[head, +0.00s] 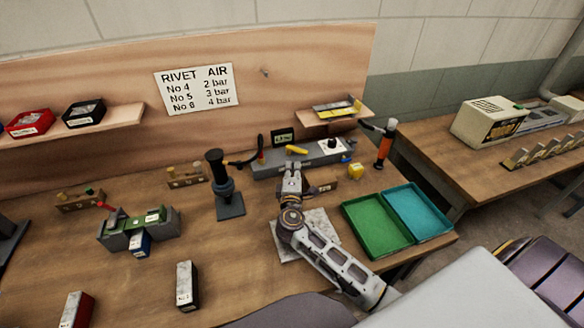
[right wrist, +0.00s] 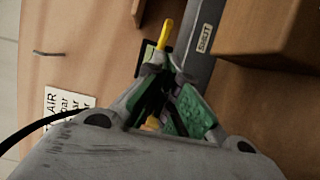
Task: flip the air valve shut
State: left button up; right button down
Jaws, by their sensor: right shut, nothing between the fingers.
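The air valve has a yellow lever (head: 296,150) on top of the long grey air box (head: 270,166) at the back of the bench. In the head view the lever lies nearly flat, pointing sideways along the box. In the right wrist view the lever (right wrist: 166,35) shows just beyond the fingertips, beside a label reading SHUT (right wrist: 204,38). My right gripper (head: 291,168) is shut and empty at the front of the box, just below the lever. Its fingers (right wrist: 168,85) hide part of the valve, so I cannot tell whether they touch it. My left gripper is not in view.
A pressure gauge (head: 283,137) stands behind the lever and a white dial (head: 333,146) sits to its right. A small wooden shelf (head: 350,114) overhangs at the right. Green (head: 376,248) and teal (head: 445,231) trays lie right of my arm.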

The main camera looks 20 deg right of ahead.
jog(key=shift+v, duration=0.8)
jog(key=shift+s+b, duration=0.3)
jog(key=shift+s, duration=0.85)
jog(key=shift+s+a, duration=0.2)
jog(key=shift+s, duration=1.05)
jog(key=shift+s+a+b, duration=0.1)
jog(key=shift+s+b, duration=0.25)
jog(key=shift+s, duration=0.3)
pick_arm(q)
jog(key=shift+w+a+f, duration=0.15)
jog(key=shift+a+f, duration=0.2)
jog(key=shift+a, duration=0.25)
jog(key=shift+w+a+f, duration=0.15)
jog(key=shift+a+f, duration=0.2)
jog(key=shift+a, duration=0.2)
pick_arm(e)
jog(key=shift+s, duration=0.45)
